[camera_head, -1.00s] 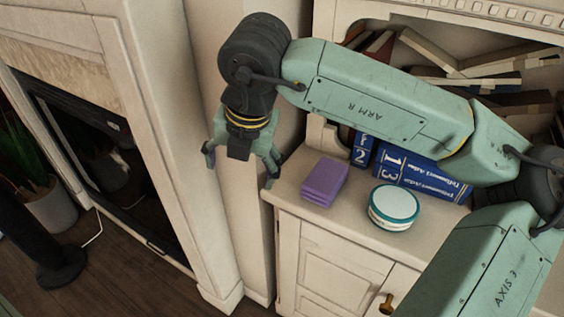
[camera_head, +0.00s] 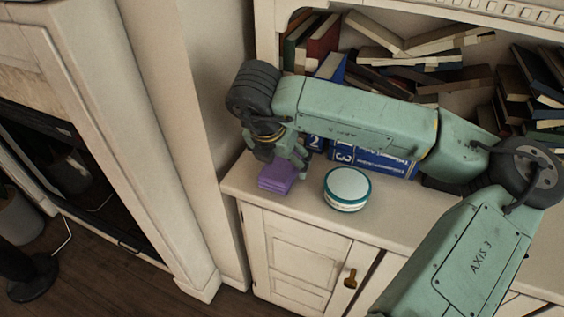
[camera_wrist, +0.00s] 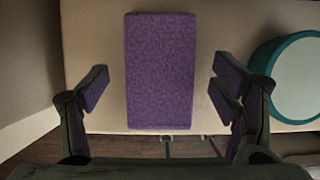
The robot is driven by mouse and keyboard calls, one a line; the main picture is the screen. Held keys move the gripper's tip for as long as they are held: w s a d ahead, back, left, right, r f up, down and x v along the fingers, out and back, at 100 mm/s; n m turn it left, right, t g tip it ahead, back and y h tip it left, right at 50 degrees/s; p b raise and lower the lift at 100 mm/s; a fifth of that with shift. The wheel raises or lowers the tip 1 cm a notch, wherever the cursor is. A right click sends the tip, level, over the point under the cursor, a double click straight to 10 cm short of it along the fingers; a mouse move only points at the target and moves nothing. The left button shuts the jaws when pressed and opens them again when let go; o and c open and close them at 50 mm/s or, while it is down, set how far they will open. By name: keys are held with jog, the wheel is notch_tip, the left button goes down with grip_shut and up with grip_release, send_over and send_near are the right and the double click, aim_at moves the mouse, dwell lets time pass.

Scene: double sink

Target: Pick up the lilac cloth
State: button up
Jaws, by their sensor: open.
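The lilac cloth (camera_head: 277,178) is a folded purple block lying on the cabinet top near its left end. In the wrist view the cloth (camera_wrist: 160,70) lies lengthwise between the two fingers, with a gap on each side. My gripper (camera_head: 287,155) is open above the cloth and hides its far part in the head view. In the wrist view my gripper (camera_wrist: 160,88) shows both fingers spread, one left and one right of the cloth, with nothing held.
A round white tin with a teal rim (camera_head: 347,188) stands just right of the cloth. Blue books (camera_head: 372,162) stand behind it, under my arm. More books (camera_head: 430,50) lean in the shelf. The cabinet's front edge (camera_head: 300,212) is close to the cloth.

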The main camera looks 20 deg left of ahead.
jog(key=shift+x, duration=1.05)
jog(key=c, duration=1.1)
